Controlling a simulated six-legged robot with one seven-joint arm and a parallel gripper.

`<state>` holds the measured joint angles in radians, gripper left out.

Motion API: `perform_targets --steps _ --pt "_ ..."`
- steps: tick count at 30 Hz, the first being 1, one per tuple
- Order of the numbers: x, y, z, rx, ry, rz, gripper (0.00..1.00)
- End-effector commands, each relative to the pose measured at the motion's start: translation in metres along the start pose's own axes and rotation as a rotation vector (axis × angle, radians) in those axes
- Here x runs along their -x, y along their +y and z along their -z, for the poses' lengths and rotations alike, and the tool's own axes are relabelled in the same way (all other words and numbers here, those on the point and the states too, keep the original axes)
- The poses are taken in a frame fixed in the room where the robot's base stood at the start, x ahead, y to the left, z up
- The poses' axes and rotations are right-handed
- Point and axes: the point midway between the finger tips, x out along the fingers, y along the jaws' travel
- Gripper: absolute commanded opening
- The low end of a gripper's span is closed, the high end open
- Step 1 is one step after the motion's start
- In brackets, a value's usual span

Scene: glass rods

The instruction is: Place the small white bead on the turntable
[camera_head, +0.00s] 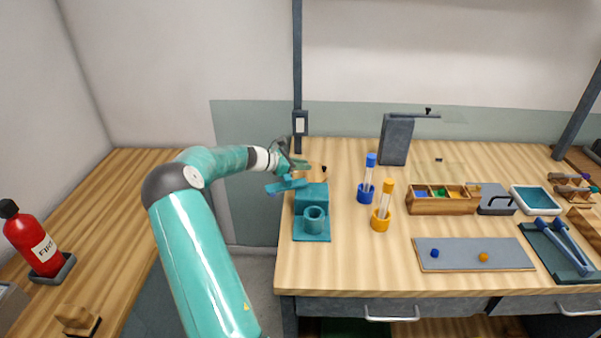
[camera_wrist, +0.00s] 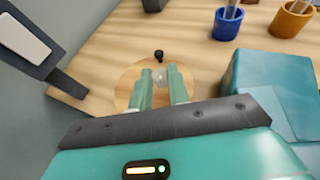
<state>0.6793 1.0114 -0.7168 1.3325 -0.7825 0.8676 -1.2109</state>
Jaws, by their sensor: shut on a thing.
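The small white bead (camera_wrist: 159,77) looks pale and translucent in the wrist view, between the two green fingers of my gripper (camera_wrist: 161,73). The fingers are shut on it. The turntable (camera_wrist: 125,84) is a round pale wooden disc directly behind the fingertips in the wrist view. A small black knob (camera_wrist: 158,55) stands at its far edge. I cannot tell whether the bead touches the disc or is held above it. In the head view my gripper (camera_head: 291,163) is at the table's left back, behind the teal block; the bead cannot be made out there.
A teal block with a ring holder (camera_head: 314,222) stands close beside my gripper. Blue (camera_head: 366,194) and orange (camera_head: 380,221) rod holders stand to the right. A dark post (camera_head: 298,70) rises behind. A sorting box (camera_head: 442,205) and grey tray (camera_head: 470,265) lie farther right.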

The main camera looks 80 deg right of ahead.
Motion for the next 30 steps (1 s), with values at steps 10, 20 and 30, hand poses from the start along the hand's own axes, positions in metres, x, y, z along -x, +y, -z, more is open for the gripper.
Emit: perform_targets --steps 10,20,30 --pt "-0.012 0.003 0.033 -0.001 0.001 -0.001 0.0" --pt "-0.012 0.005 0.035 -0.001 0.001 0.0 0.29" --pt "-0.012 0.005 0.034 -0.001 0.001 -0.001 0.39"
